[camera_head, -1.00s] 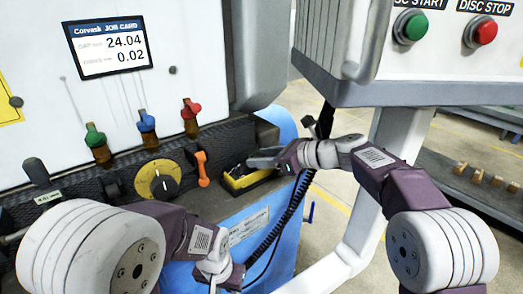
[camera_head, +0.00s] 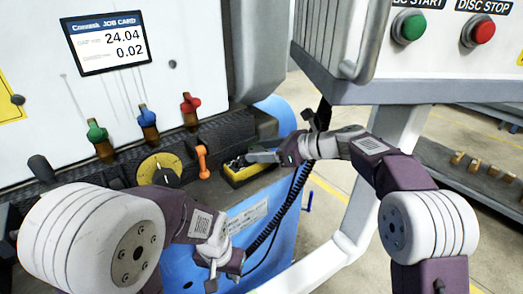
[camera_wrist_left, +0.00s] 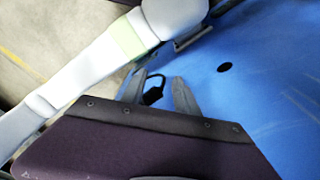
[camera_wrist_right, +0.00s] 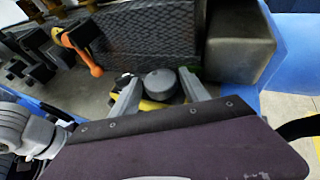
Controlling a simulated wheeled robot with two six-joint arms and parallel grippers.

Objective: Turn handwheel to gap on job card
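The job card screen (camera_head: 106,43) on the white panel reads 24.04 and, below it, 0.02. A round grey knob (camera_wrist_right: 160,84) shows in the right wrist view above a yellow-edged box (camera_head: 246,172); I cannot tell whether it is the handwheel. My right gripper (camera_wrist_right: 160,78) is open, with a finger on each side of this knob; contact cannot be made out. In the head view my right gripper (camera_head: 262,156) is low over the yellow box. My left gripper (camera_wrist_left: 158,88) is open beside the blue machine base, with a black loop showing between or behind its fingers.
A yellow dial (camera_head: 152,168), an orange lever (camera_head: 203,162) and green, blue and red levers sit along the machine front. The control box with a green button (camera_head: 408,27) and a red button (camera_head: 478,31) overhangs on the right. A coiled black cable (camera_head: 276,215) hangs near the blue base (camera_head: 235,235).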

